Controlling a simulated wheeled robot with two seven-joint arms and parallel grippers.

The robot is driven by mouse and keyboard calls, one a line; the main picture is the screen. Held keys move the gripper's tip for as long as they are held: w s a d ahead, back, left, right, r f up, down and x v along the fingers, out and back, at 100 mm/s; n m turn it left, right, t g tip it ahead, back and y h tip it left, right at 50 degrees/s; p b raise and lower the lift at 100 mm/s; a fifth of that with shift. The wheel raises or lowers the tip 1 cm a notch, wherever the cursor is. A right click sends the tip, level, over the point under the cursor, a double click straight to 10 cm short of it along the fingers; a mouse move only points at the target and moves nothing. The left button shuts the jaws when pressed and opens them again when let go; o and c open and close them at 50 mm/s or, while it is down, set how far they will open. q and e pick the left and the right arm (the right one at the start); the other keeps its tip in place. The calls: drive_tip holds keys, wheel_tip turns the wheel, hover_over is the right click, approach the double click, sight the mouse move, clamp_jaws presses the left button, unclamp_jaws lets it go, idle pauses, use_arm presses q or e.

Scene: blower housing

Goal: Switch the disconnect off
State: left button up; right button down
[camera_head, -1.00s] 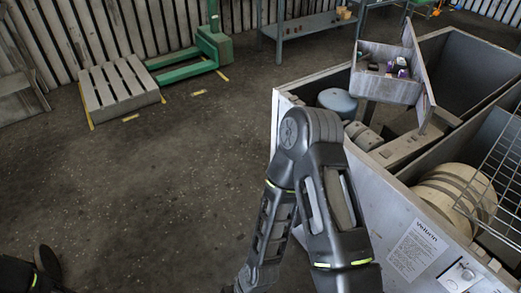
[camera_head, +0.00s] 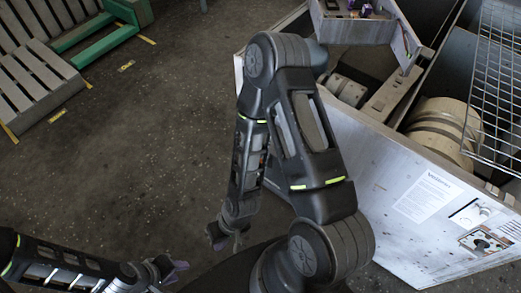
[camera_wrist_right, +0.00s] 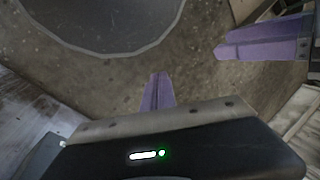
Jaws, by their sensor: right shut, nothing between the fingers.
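The blower housing (camera_head: 378,170) is a pale metal box at the right of the head view. My right gripper (camera_head: 222,237) hangs over the floor, left of the housing and well apart from both plates. Its purple fingers also show in the right wrist view (camera_wrist_right: 188,60); it is shut and empty. My left gripper (camera_head: 174,272) is low at the left, its jaw gap unclear.
An open tray (camera_head: 352,30) with small items sits on the housing's top edge. A drum-like part (camera_head: 440,130) and a wire grille (camera_head: 497,85) are at the right. The floor between is clear.

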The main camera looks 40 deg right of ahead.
drive_tip(key=w+d+r+m+h, duration=0.1)
drive_tip(key=w+d+r+m, duration=0.25)
drive_tip(key=w+d, duration=0.4)
drive_tip(key=w+d+r+m+h, duration=0.1)
drive_tip(key=w+d+r+m, duration=0.3)
drive_tip(key=d, duration=0.6)
drive_tip(key=w+d+r+m+y, duration=0.1)
drive_tip(key=d+r+m, duration=0.4)
drive_tip(key=d+r, duration=0.7)
wheel_tip(320, 180, up, 2)
drive_tip(key=shift+w+r+m, duration=0.15)
drive_tip(key=shift+w+m, duration=0.1)
drive_tip(key=shift+m, duration=0.1)
drive_tip(key=shift+a, duration=0.1)
drive_tip(key=x, duration=1.4)
drive_tip(key=shift+w+b, duration=0.25)
drive_tip(key=shift+b, duration=0.1)
